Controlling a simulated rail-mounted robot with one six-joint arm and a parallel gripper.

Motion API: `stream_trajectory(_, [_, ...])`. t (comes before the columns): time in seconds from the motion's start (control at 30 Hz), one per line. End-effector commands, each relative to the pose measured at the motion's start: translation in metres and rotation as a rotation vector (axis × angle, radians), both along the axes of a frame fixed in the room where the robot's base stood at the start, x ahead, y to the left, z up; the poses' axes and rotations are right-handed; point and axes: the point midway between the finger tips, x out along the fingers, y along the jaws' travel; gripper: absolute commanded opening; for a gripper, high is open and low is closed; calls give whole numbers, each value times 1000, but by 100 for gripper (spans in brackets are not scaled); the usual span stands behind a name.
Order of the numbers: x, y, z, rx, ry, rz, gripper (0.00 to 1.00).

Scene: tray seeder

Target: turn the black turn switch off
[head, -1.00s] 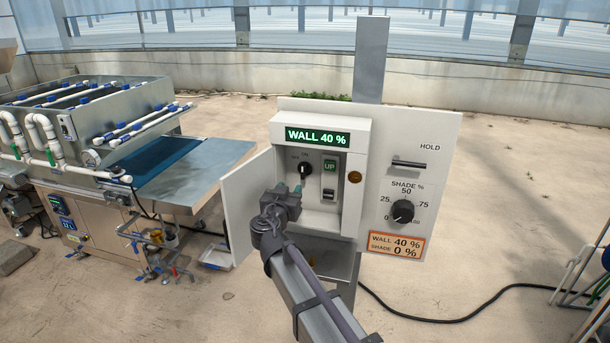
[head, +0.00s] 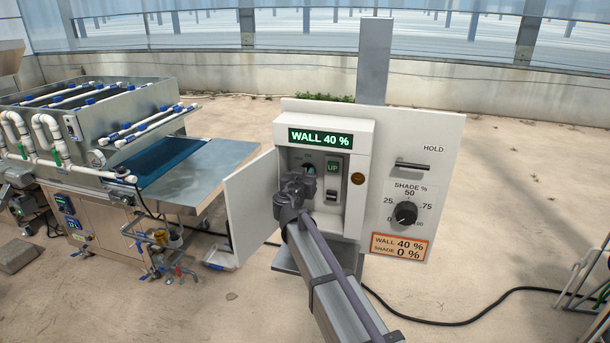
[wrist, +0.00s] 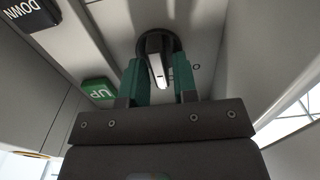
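The black turn switch (wrist: 146,44) is on the back wall of the open control box, left of the green UP label. In the wrist view its pale-edged handle (wrist: 158,69) stands between the two green fingers of my gripper (wrist: 160,82). The fingers are apart, one on each side of the handle. I cannot tell whether either touches it. In the head view my gripper (head: 309,172) is in front of the switch and hides most of it. The lettering beside the switch is too small or covered to read fully.
The box door (head: 251,200) hangs open at the left. The display (head: 319,138) reads WALL 40 %. A shade dial (head: 405,213) and HOLD bar (head: 413,166) are further right.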

Motion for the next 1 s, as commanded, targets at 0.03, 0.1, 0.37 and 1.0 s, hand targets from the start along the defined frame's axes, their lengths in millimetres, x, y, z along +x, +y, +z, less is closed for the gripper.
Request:
stream_trajectory(0.03, [0, 0, 0, 0, 0, 0, 22])
stream_trajectory(0.1, [0, 0, 0, 0, 0, 0, 16])
stream_trajectory(0.37, [0, 0, 0, 0, 0, 0, 0])
stream_trajectory(1.0, [0, 1, 0, -221, 44, -1, 0])
